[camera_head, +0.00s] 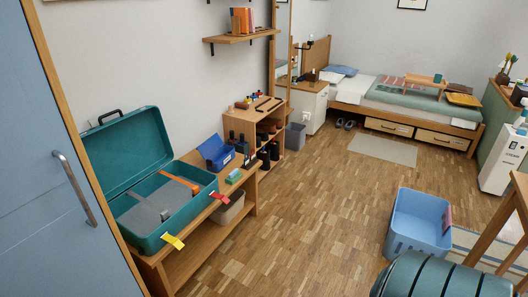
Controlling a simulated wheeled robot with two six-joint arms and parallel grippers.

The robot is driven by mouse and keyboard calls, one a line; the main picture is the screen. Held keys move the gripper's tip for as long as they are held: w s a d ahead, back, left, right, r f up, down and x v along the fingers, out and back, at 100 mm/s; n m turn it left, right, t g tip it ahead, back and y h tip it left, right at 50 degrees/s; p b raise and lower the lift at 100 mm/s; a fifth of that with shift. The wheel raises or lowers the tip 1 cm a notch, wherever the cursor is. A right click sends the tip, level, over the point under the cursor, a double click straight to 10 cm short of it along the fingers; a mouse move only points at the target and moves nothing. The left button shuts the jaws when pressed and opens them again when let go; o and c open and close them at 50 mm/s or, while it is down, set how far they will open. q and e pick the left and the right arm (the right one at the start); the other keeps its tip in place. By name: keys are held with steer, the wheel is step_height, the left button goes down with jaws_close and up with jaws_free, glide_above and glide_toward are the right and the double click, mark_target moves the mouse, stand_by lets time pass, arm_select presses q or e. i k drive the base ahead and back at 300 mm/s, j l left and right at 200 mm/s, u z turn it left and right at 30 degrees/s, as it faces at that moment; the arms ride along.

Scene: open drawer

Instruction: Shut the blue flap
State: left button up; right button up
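A small blue box (217,153) stands on the low wooden shelf unit against the left wall. Its blue flap (209,145) appears to be raised, leaning back toward the wall, though the box is small in this view. A larger teal suitcase (205,205) lies open in front of it on the same unit, its lid (120,150) upright against the wall. Grey and orange contents show inside the suitcase. Neither of my grippers is in view.
A blue door (40,130) with a metal handle fills the left edge. The wood floor (290,215) is clear in the middle. A light blue bin (418,225) and a teal striped object (435,278) stand at the right. A bed (405,100) is at the back.

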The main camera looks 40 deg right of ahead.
mark_target(208, 147)
steer(key=z, duration=1.1)
steer(key=i+l, duration=0.25)
steer(key=i, duration=0.25)
steer(key=j+u, duration=0.05)
